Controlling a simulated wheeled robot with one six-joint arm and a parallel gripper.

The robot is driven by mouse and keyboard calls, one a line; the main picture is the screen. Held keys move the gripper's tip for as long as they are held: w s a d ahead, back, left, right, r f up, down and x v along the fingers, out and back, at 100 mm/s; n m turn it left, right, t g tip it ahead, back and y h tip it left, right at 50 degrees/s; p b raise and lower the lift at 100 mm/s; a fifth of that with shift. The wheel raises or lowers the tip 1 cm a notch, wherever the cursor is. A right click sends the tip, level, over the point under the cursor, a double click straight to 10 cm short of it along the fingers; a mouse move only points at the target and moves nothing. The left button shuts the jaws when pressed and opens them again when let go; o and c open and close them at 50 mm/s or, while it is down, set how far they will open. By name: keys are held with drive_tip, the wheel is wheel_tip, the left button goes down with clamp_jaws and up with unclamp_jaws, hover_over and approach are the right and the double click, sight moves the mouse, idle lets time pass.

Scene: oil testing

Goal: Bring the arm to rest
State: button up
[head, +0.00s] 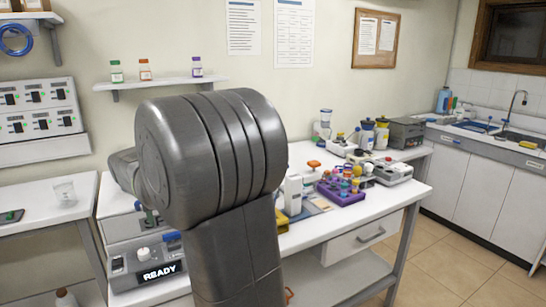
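My grey arm (215,165) stands large in the middle of the head view, with its thick joint in front of the wall and the bench. A second link of it reaches back to the left behind this joint. My gripper does not show; the arm itself may hide it. Whether it holds anything cannot be seen.
A grey device with a READY display (160,273) is left of my arm. The white bench (410,197) to the right carries a purple rack (340,194) and several instruments. A wall shelf (160,83) holds small bottles. Tiled floor (450,262) is clear at right.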

drive_tip(key=x, duration=0.8)
drive_tip(key=shift+w+f, duration=0.15)
